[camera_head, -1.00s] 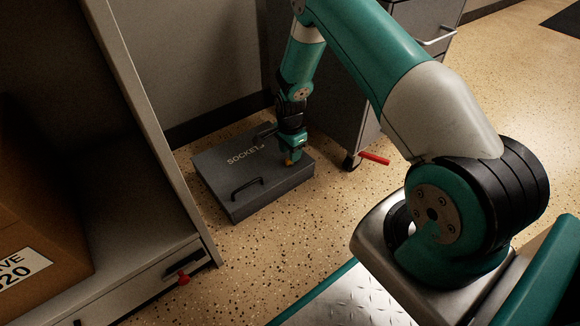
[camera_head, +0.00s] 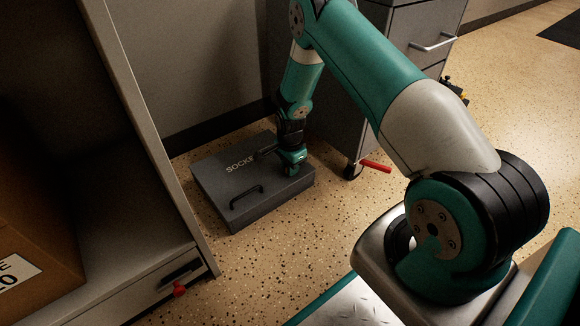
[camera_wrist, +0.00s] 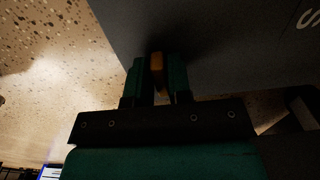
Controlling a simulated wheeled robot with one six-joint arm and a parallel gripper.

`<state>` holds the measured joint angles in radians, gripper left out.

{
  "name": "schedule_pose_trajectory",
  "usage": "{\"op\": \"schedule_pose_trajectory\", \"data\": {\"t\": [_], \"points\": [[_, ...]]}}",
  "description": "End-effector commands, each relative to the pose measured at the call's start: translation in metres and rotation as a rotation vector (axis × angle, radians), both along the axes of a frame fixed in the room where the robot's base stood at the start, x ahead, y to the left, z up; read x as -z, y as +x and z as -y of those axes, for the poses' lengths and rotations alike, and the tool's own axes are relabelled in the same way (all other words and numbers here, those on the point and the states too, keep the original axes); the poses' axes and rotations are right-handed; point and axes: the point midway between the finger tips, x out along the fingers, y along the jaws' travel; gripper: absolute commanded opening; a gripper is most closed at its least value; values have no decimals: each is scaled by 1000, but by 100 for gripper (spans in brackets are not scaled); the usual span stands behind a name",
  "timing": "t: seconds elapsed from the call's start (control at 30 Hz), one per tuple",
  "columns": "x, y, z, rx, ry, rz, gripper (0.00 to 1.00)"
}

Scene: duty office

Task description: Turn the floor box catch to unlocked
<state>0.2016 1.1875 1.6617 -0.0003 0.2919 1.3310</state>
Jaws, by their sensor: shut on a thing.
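The floor box (camera_head: 270,200) is a low dark grey box with "SOCKET" lettering, partly covered by my arm, and a black handle (camera_head: 246,195) on its lid. My gripper (camera_head: 291,168) is over the right part of the lid in the head view. In the wrist view my gripper (camera_wrist: 156,75) is shut on the orange-brown catch (camera_wrist: 156,68), which sits between its two green fingers against the dark box (camera_wrist: 225,45). In the head view the catch is hidden by the gripper. I cannot tell the catch's angle.
At left is a shelf unit (camera_head: 150,120) with a cardboard box (camera_head: 40,240) and a red-tipped part (camera_head: 179,290) low down. Speckled floor is clear in front.

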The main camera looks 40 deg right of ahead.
Motion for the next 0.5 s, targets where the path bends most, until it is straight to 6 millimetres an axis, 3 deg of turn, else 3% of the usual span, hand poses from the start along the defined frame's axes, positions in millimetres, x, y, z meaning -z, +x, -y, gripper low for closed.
{"op": "schedule_pose_trajectory", "data": {"t": [0.27, 0.5], "points": [[-3, -1, 0, -84, 0, 0, 0], [-5, -2, 0, -266, 0, -2, 0]]}}
